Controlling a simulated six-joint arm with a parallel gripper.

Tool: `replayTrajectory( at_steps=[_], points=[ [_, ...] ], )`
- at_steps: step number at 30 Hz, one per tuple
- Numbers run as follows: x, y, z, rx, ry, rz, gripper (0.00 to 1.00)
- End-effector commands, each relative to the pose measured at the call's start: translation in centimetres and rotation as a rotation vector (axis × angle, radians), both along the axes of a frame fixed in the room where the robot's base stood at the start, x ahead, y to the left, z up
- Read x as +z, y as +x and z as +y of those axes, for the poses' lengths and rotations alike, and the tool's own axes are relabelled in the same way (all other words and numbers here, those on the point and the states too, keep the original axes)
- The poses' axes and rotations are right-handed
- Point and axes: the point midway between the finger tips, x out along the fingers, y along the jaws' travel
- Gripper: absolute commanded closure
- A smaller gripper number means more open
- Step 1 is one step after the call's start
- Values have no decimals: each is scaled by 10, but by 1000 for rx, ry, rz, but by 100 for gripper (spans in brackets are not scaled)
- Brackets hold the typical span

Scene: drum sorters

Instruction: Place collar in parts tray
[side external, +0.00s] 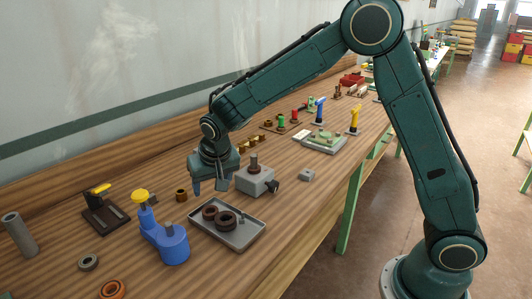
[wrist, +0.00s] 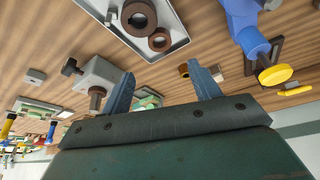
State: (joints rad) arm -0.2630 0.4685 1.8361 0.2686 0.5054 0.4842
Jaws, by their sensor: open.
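The grey parts tray (side external: 244,239) lies on the bench; its rim also shows at the top of the wrist view (wrist: 176,48). Two dark brown ring-shaped collars lie in it, one larger (wrist: 151,18) and one smaller (wrist: 160,40), with a small grey piece beside them. Which ring is the task's collar I cannot tell. A brass bushing (side external: 181,195) stands on the bench left of my gripper, and shows beside a finger in the wrist view (wrist: 183,71). My gripper (side external: 209,188) is open and empty above the bench, behind the tray.
A grey block with a brown post and knob (side external: 256,181) stands right of my gripper. A blue fixture with a yellow knob (side external: 172,245) stands left of the tray. A grey ring (side external: 88,263) and an orange ring (side external: 113,290) lie at front left.

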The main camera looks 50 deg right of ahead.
Motion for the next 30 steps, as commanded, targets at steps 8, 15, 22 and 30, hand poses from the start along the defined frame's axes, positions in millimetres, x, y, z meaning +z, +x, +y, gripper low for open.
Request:
replayTrajectory(
  at_steps=[8, 15, 22, 30],
  points=[
    [0, 0, 0, 0, 0, 0, 38],
    [1, -1, -1, 0, 0, -1, 38],
    [22, -14, -8, 17, 8, -7, 38],
    [73, -59, -27, 70, 23, -17, 38]
  ],
)
